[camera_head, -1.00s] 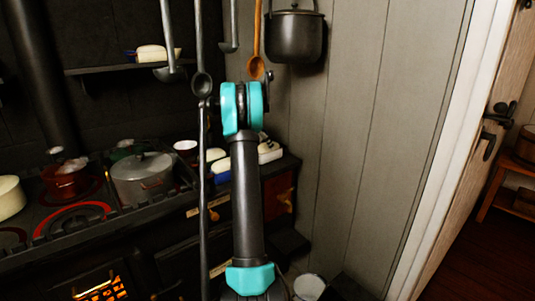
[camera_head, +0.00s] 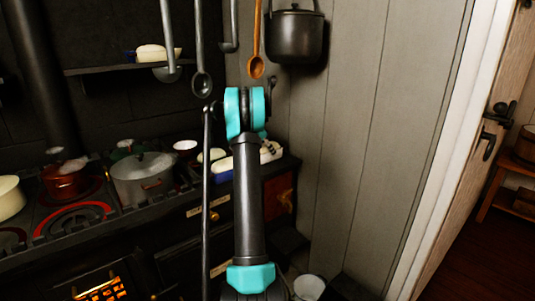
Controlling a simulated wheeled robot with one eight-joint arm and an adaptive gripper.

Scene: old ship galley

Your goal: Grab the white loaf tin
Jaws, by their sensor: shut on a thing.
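A pale, whitish loaf tin (camera_head: 270,154) shows just right of my arm, at the right end of the black stove top. My arm hides its left part. A blue and white tin (camera_head: 223,174) with a pale loaf shows left of the arm. My arm rises through the middle of the view, with a teal joint near its top. My gripper is hidden behind the arm, so its jaws and its contact with the tin do not show.
The stove top holds a grey lidded pot (camera_head: 143,178), a copper pot (camera_head: 66,177) and a cream pot (camera_head: 9,197). Ladles (camera_head: 201,84) and a wooden spoon (camera_head: 256,66) hang above. A dark pot (camera_head: 295,36) hangs by the plank wall. Another tin (camera_head: 153,53) sits on the shelf.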

